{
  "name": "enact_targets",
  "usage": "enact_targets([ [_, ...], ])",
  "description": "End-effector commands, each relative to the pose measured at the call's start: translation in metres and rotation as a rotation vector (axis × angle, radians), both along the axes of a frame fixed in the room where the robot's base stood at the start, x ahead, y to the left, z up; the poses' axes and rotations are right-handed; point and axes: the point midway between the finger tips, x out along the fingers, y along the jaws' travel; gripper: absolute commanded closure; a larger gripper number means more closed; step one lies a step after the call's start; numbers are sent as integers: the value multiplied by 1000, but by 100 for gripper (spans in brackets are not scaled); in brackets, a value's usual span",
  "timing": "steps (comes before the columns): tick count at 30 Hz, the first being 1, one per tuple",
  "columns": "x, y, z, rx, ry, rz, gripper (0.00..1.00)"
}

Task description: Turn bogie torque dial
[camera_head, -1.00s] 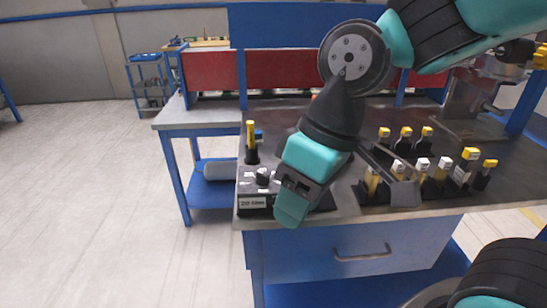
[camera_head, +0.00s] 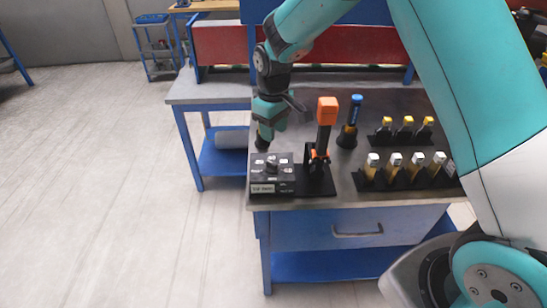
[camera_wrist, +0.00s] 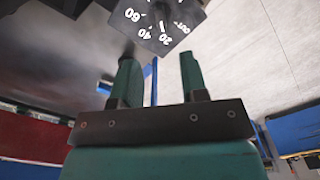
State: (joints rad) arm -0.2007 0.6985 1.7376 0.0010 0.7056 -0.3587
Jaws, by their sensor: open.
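The torque dial is a dark knob (camera_head: 271,164) on top of a black box (camera_head: 286,185) at the bench's front left corner. A white pointer line lies near the 20. The box's front label is too small to read surely. My gripper (camera_head: 264,138) hangs just behind the box, apart from the knob. In the wrist view, its two fingers (camera_wrist: 160,75) are spread with nothing gripped between them; the dial face lies beyond their tips.
An orange-handled tool (camera_head: 327,112) stands upright close right of the box. A blue-handled tool (camera_head: 351,120) stands behind it. Several yellow- and white-capped tools (camera_head: 396,160) stand in racks to the right. Open floor lies left of the bench.

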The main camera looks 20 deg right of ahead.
Motion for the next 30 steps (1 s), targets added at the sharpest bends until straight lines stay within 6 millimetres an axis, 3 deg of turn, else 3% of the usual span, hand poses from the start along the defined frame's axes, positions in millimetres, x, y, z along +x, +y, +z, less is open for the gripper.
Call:
enact_targets([
  [9,-1,0,-71,-1,5,0,60],
  [15,-1,0,-102,0,2,0,60],
  [21,0,0,-115,1,1,0,60],
  [29,0,0,-116,1,0,0,60],
  [30,0,0,-116,1,0,0,69],
])
